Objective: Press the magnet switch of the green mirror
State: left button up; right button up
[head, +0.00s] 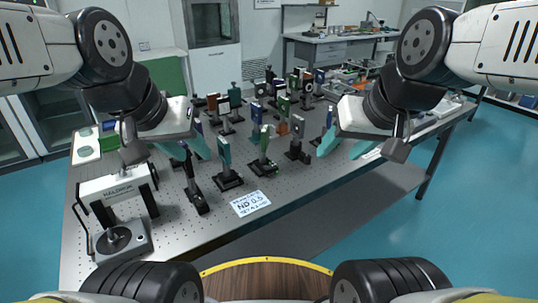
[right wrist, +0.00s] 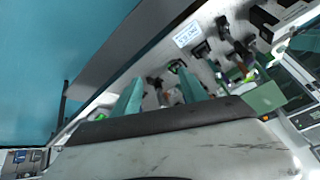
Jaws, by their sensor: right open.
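A green upright mount (head: 264,138) on a black base stands in the middle of the table's near part. A teal-green one (head: 224,151) stands to its left, closer to the left gripper. Which is the green mirror, and where its magnet switch sits, I cannot tell. My left gripper (head: 190,151) is open over the table's left part, its teal fingers apart. My right gripper (head: 343,148) is open and empty over the right part, right of the green mount. In the right wrist view its two teal fingers (right wrist: 160,98) are wide apart, with blurred table parts beyond them.
Several other optics crowd the perforated table (head: 300,190), mostly farther back. A white and black instrument (head: 118,190) stands at the near left. A white ND 0.5 label (head: 251,203) lies near the front edge, with bare table around it. A workbench (head: 335,50) stands behind.

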jog(key=shift+w, duration=0.2)
jog(key=c, duration=0.6)
jog(key=shift+n+g, duration=0.5)
jog(key=shift+n, duration=0.3)
jog(key=w, duration=0.2)
jog(key=w+a, duration=0.1)
jog(key=w, duration=0.4)
jog(key=shift+w+a+r, duration=0.2)
jog(key=shift+r, duration=0.2)
grip_shut()
jog(key=w+a+f+n+g, duration=0.1)
jog(key=w+a+f, duration=0.2)
jog(key=w, duration=0.4)
jog(key=w+a+f+n, duration=0.2)
jog(key=w+a+f, duration=0.1)
jog(key=w+f, duration=0.2)
jog(key=w+a+f+n+g, duration=0.1)
jog(key=w+a+f, duration=0.2)
jog(key=w, duration=0.6)
jog(key=shift+w+a+f+g, duration=0.25)
jog(key=shift+f+g, duration=0.05)
jog(key=shift+f, duration=0.2)
